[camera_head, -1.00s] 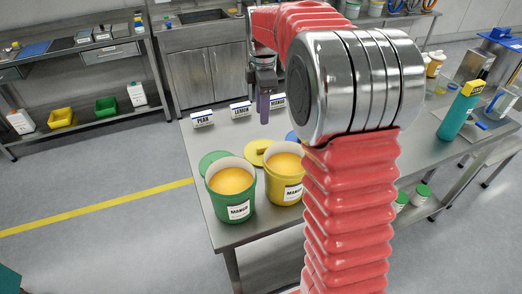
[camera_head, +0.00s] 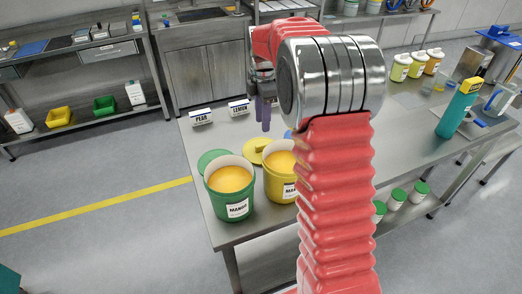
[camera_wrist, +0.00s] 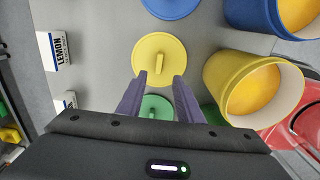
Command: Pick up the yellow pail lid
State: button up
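The yellow pail lid (camera_head: 256,147) lies flat on the steel table behind the yellow pail, and its round disc with a raised bar handle shows whole in the wrist view (camera_wrist: 150,49). The yellow pail (camera_head: 276,186) holds orange filling and has a MANGO label; it stands beside the lid, to the right in the wrist view (camera_wrist: 218,85). My gripper (camera_head: 263,127) is above the table near the lid. In the wrist view its two purple fingers (camera_wrist: 160,79) are apart with nothing between them, their tips overlapping the near part of the lid in the picture.
A green MANGO pail (camera_head: 231,190) stands left of the yellow one. A green lid (camera_wrist: 154,107) and a blue lid (camera_wrist: 171,5) lie either side of the yellow lid. A blue pail (camera_wrist: 250,16) is close by. PEAR (camera_head: 201,117) and LEMON (camera_head: 238,108) signs stand along the table's edge.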

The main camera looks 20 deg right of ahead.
send_over(262, 144)
jog(key=shift+s+f, duration=0.2)
jog(key=shift+f, duration=2.2)
jog(key=shift+f, duration=0.1)
jog(key=shift+w+a+f, duration=0.1)
jog(key=shift+f, duration=2.45)
jog(key=shift+c, duration=0.4)
grip_shut()
